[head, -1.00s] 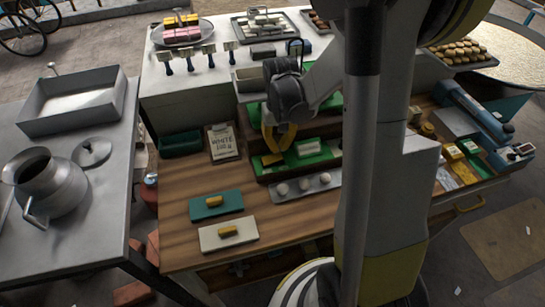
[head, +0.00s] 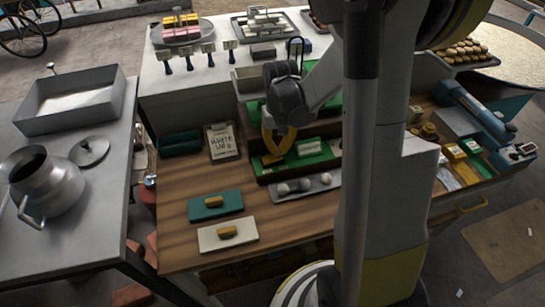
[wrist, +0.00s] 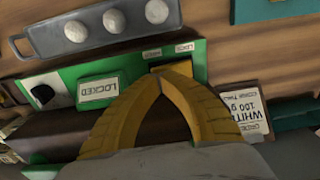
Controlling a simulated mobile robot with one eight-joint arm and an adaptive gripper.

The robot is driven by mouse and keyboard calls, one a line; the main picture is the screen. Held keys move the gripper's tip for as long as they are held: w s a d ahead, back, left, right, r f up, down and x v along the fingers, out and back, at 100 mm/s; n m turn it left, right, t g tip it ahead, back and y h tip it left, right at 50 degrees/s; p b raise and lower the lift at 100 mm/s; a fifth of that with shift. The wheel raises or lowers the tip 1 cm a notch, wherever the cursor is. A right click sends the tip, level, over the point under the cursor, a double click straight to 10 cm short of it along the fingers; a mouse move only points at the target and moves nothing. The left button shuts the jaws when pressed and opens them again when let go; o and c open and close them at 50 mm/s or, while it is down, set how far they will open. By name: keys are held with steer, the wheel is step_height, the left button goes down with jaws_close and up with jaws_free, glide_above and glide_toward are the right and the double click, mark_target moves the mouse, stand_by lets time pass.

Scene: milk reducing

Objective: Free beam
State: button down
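A green panel (wrist: 60,115) carries a block marked LOCKED (wrist: 98,89) and a yellow block (wrist: 172,66) beside it. In the head view the panel lies in a dark tray, with the LOCKED block (head: 308,148) right of the yellow block (head: 272,158). Small labels sit along the panel's edge; I cannot read them all. My gripper (wrist: 168,78) points down at the panel, its yellow fingers meeting at the tips with nothing visible between them. The tips overlap the yellow block's near edge in the wrist view; I cannot tell whether they touch it. I cannot pick out the beam.
A grey tray with white balls (head: 305,190) lies in front of the panel. Teal (head: 216,205) and cream (head: 228,235) plates, each bearing a yellow piece, lie front left. Bare wood surrounds them.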

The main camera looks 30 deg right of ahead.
mark_target(279, 155)
steer(key=shift+f+b, duration=0.95)
steer(key=shift+f, duration=0.2)
stand_by(0.4)
steer(key=shift+r+p, duration=2.45)
steer(key=shift+r, duration=1.15)
steer(key=shift+f, duration=0.1)
steer(key=s+a+r+n+t+b, duration=0.3)
steer(key=s+a+t+b, duration=0.4)
steer(key=s+a+b, duration=0.3)
steer(key=a+b, duration=0.1)
steer(key=a, duration=0.2)
steer(key=shift+s+a+r+b, duration=0.15)
steer(key=shift+s+a+b, duration=0.1)
steer(key=shift+s+b, duration=0.15)
